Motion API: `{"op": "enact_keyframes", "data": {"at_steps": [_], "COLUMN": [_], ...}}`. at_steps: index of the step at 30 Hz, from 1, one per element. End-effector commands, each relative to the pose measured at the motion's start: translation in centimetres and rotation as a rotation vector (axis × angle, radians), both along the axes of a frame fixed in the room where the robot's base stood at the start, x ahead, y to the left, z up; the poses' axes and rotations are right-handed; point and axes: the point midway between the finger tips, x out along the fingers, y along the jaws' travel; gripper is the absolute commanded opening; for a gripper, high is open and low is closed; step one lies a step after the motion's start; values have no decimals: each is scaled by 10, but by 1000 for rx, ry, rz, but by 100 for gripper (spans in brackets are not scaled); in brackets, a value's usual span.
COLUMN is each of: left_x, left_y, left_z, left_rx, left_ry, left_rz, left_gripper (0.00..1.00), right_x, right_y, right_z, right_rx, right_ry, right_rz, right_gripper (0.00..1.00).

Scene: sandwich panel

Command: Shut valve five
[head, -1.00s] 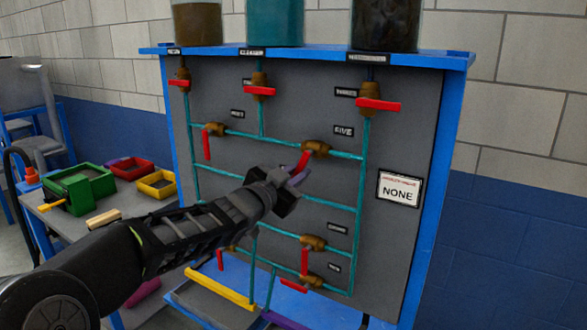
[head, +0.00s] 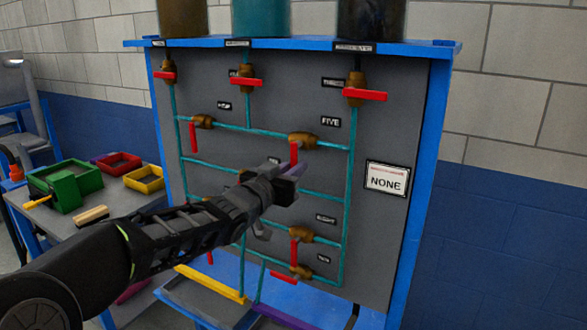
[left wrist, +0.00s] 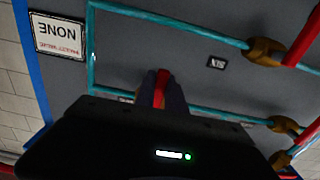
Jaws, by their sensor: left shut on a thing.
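Valve five has a brass body (head: 303,139) on a horizontal teal pipe, left of and below its label "FIVE" (head: 330,121). Its red handle (head: 294,152) hangs down from the left end of the body, about square to the pipe. My left gripper (head: 289,171) is shut on the lower part of this handle. In the left wrist view the red handle (left wrist: 161,87) shows between the dark fingers (left wrist: 162,98); the valve body is hidden there. My right gripper is in neither view.
Other red-handled valves surround it, including one at upper left (head: 203,122) and one below, near the "EIGHT" label (head: 301,235). A sign (head: 387,178) reads "NONE". A side table with green (head: 66,183), red and yellow bins stands at left.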

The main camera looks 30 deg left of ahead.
Motion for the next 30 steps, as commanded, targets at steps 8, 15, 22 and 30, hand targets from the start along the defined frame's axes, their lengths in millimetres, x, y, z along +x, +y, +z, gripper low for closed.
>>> {"op": "enact_keyframes", "data": {"at_steps": [8, 15, 22, 30], "left_x": [0, 0, -2, -33], "left_y": [-1, -1, 0, -1], "left_z": [-3, -1, -1, -1], "left_rx": [-4, -2, -1, -3], "left_ry": [6, 2, 1, -2], "left_rz": [-1, -1, 0, 0], "left_gripper": [24, 36, 36, 36], "right_x": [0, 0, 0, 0], "right_y": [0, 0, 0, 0], "right_z": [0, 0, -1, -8], "right_rx": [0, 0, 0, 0], "right_ry": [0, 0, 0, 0], "right_rz": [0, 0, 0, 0], "right_gripper": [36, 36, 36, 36]}}
